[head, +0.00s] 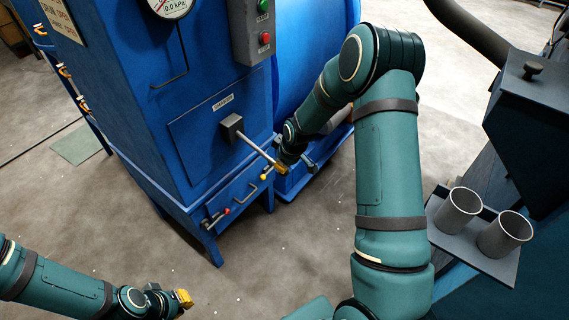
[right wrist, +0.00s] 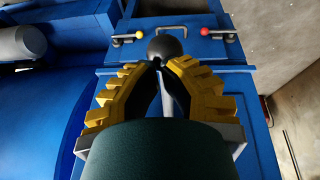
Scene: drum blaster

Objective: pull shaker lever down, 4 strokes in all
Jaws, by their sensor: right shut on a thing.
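The shaker lever (head: 258,148) is a pale rod on the front of the blue cabinet. It leaves a dark pivot block (head: 232,127) under a "SHAKER" label and slopes down to the right. My right gripper (head: 283,168) is at its outer end. In the right wrist view the yellow-padded fingers (right wrist: 160,68) are closed around the dark round knob (right wrist: 168,44) of the lever; part of the knob shows beyond the fingertips. My left gripper (head: 184,298) hangs empty over the floor at the lower left, away from the cabinet, its jaw opening unclear.
Below the lever is a blue drawer (head: 236,197) with a handle and red and yellow knobbed latches. A blue drum (head: 310,45) stands behind my right arm. A shelf with two grey cups (head: 458,210) is at the right. The floor before the cabinet is clear.

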